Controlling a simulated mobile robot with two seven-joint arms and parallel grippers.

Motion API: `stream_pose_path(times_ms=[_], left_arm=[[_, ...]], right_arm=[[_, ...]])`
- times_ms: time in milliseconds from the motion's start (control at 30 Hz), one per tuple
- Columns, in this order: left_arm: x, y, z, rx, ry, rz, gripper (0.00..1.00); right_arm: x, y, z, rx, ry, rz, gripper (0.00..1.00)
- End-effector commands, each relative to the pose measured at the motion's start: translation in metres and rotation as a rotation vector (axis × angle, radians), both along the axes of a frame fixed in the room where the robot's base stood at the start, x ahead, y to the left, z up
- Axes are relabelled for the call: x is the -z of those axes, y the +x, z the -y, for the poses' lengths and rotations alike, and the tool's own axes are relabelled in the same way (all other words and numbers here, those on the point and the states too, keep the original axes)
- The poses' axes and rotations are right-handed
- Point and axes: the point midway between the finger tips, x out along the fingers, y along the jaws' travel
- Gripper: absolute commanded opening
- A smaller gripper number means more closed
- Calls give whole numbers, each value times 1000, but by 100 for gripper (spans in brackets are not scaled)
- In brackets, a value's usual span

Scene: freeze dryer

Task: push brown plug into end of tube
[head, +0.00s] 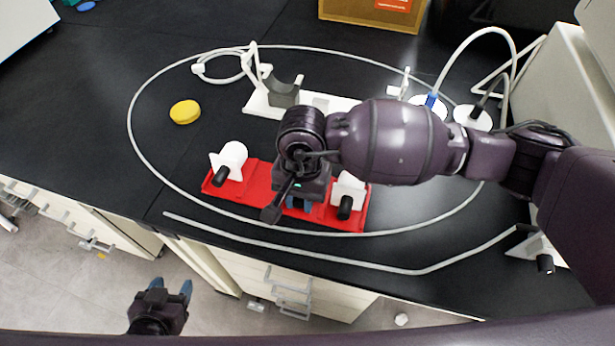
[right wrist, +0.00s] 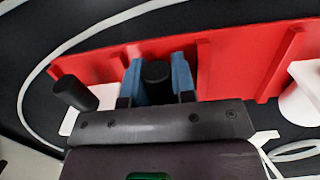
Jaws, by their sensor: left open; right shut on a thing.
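My right gripper (head: 300,204) reaches over the red tray (head: 258,206) from the right. In the right wrist view, its blue fingers (right wrist: 157,80) are shut on a dark, nearly black plug (right wrist: 157,73), just above the tray. No clearly brown plug shows; the held one looks dark. A long grey-white tube (head: 300,252) lies along the front of the table, and its left end (head: 168,214) is free near the front edge. The plug is apart from that end. My left gripper (head: 172,290) is open and empty, in front of the table above the floor.
White pieces with black ends sit at the tray's left (head: 232,158) and right (head: 350,188). A yellow disc (head: 185,112) lies behind left. A white stand (head: 258,103) is behind my right gripper. White-topped containers (head: 472,117) are at right.

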Motion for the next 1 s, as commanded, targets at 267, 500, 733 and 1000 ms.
stream_pose_path(times_ms=[267,500,733,1000], left_arm=[[-1,0,1,-4,-4,2,54],[-11,4,1,-4,-5,17,54],[-24,8,1,-3,-4,35,54],[-37,12,0,-1,-1,53,54]], right_arm=[[-1,0,0,0,0,0,0],[-17,1,0,0,0,5,0],[-35,1,0,0,0,5,0],[-57,1,0,0,0,4,0]])
